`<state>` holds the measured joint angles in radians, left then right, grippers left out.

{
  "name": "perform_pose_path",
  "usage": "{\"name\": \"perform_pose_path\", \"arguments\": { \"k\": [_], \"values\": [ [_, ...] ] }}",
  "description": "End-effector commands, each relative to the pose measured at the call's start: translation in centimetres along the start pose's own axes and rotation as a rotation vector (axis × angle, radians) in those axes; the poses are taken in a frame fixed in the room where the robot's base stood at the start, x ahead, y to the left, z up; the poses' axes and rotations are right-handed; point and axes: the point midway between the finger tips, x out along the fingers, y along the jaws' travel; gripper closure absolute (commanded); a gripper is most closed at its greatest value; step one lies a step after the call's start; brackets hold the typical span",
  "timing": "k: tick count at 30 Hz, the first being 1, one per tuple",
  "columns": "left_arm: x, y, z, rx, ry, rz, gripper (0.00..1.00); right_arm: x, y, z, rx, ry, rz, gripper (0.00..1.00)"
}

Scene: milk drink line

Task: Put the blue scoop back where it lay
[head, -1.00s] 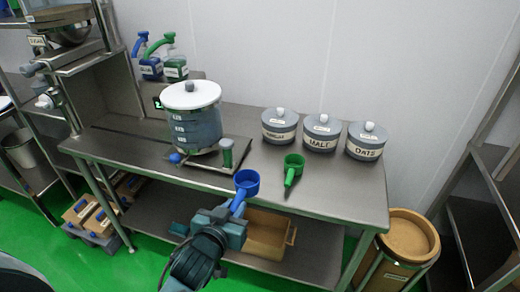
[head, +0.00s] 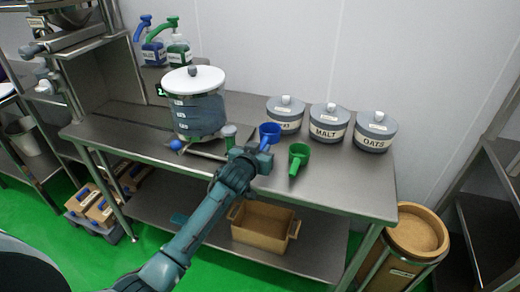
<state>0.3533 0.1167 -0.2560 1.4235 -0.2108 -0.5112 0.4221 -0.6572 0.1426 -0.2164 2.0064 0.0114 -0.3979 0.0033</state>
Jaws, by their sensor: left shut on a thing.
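The blue scoop (head: 270,131) is in my left gripper (head: 258,152), which is shut on its handle. The scoop's cup is over the steel table (head: 340,185), between the large white-lidded container and the green scoop. Whether the cup touches the table top I cannot tell. The green scoop (head: 299,156) lies on the table just right of my left gripper, its handle toward the front edge. My right gripper is not in view.
Lidded canisters stand at the back: one with a partly hidden label (head: 285,114), MALT (head: 329,122) and OATS (head: 374,131). The white-lidded container (head: 196,104) stands left of my gripper. Bare table lies right of the green scoop. A wooden crate (head: 262,232) is below.

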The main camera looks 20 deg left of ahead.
Motion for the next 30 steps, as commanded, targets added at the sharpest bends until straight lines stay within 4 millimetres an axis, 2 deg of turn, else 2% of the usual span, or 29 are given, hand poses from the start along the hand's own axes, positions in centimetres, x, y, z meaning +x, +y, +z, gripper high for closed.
{"name": "perform_pose_path", "arguments": {
  "k": [1, 3, 15, 30],
  "values": [
    [0.3, 0.0, 1.0, 0.001, 0.001, 0.000, 1.00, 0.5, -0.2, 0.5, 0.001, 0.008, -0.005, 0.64],
    [0.5, 0.0, 1.7, 0.002, 0.001, 0.000, 1.00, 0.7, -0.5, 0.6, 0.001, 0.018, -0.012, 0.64],
    [1.4, 0.0, 4.7, 0.000, 0.000, 0.000, 1.00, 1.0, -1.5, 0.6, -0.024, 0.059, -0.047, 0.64],
    [1.6, 0.0, 5.2, 0.000, 0.001, 0.000, 1.00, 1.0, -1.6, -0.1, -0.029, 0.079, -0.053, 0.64]
  ]
}}
